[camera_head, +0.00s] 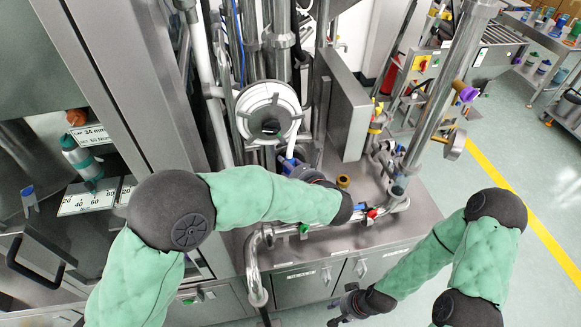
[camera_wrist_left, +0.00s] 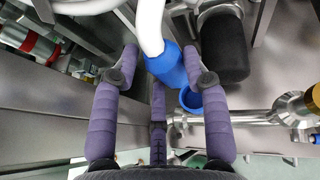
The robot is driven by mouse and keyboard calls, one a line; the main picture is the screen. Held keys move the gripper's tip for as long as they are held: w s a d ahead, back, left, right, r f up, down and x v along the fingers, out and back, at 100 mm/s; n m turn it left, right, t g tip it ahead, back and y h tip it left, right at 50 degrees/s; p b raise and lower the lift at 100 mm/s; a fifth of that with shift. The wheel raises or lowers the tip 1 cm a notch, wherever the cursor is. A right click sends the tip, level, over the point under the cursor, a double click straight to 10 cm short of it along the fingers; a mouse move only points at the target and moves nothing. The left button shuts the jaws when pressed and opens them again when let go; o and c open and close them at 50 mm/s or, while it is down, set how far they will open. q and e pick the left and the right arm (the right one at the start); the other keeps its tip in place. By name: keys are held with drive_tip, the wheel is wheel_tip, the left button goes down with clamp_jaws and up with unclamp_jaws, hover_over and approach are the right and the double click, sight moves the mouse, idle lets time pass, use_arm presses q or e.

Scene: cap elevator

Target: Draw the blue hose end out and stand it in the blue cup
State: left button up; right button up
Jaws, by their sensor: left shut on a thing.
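The blue hose end (camera_wrist_left: 166,66) hangs on a white hose (camera_wrist_left: 150,25) in the left wrist view. My left gripper (camera_wrist_left: 163,55) has its purple fingers on both sides of the hose end and is shut on it. The blue cup (camera_wrist_left: 190,98) shows as a round open mouth just below and right of the hose end, partly hidden by a finger. In the head view the hose end (camera_head: 289,164) is beside my left gripper (camera_head: 303,171), under the white hose reel (camera_head: 270,112). My right gripper (camera_head: 338,317) is low at the bottom edge, away from both; its fingers are unclear.
A black cylinder (camera_wrist_left: 225,45) stands close to the right finger in the wrist view. Steel pipes with a red valve (camera_head: 372,213) and a green valve (camera_head: 304,228) run along the bench front. A tall steel column (camera_head: 437,85) rises at the right.

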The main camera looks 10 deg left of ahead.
use_arm(q)
drive_tip(key=shift+f+b, duration=3.35)
drive_tip(key=shift+f, duration=1.05)
drive_tip(key=shift+f+b, duration=0.5)
drive_tip(key=shift+f, duration=0.15)
wheel_tip(320, 180, up, 4)
drive_tip(key=p, duration=0.3)
